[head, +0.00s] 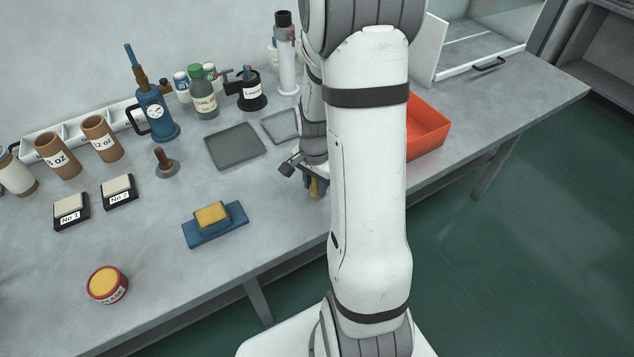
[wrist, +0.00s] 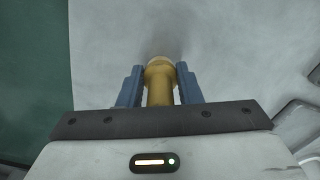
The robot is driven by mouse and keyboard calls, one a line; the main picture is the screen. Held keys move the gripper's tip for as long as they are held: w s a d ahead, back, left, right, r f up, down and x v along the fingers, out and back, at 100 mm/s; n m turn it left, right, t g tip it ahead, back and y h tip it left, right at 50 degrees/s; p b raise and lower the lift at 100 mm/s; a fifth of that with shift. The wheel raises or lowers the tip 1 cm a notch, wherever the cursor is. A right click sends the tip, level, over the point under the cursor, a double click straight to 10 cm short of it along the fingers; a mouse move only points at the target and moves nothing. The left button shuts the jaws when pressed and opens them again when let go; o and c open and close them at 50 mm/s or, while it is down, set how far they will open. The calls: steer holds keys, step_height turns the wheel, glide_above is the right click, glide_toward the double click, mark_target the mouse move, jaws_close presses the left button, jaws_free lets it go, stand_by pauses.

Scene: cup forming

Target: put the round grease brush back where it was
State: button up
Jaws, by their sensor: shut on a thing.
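The round grease brush (wrist: 160,85) is yellow-tan with a rounded end in the wrist view. My gripper (wrist: 159,78) is shut on it, with one blue finger on each side. In the head view a yellow bit of the brush (head: 314,188) shows beside my gripper, close to the front edge of the bench. My arm hides most of the gripper and brush there. Whether the brush touches the bench cannot be told.
Two grey trays, a larger one (head: 235,146) and a smaller one (head: 280,126), lie left of my gripper. A blue block with a yellow sponge-like top (head: 212,216) lies nearer. An orange bin (head: 428,125) stands right, partly behind my arm. Bottles (head: 203,95) stand behind.

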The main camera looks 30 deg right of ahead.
steer(key=shift+f, duration=0.2)
steer(key=o, duration=1)
steer(key=shift+c, duration=0.2)
steer(key=shift+r, duration=0.1)
step_height(320, 180, up, 12)
steer(key=s+a+r+n+t, duration=0.3)
steer(key=s+a+r+n, duration=0.5)
steer(key=s+a+n, duration=0.3)
steer(key=shift+s+a+n, duration=0.2)
steer(key=shift+s+n, duration=0.45)
steer(key=shift+n, duration=0.45)
steer(key=shift+r, duration=0.1)
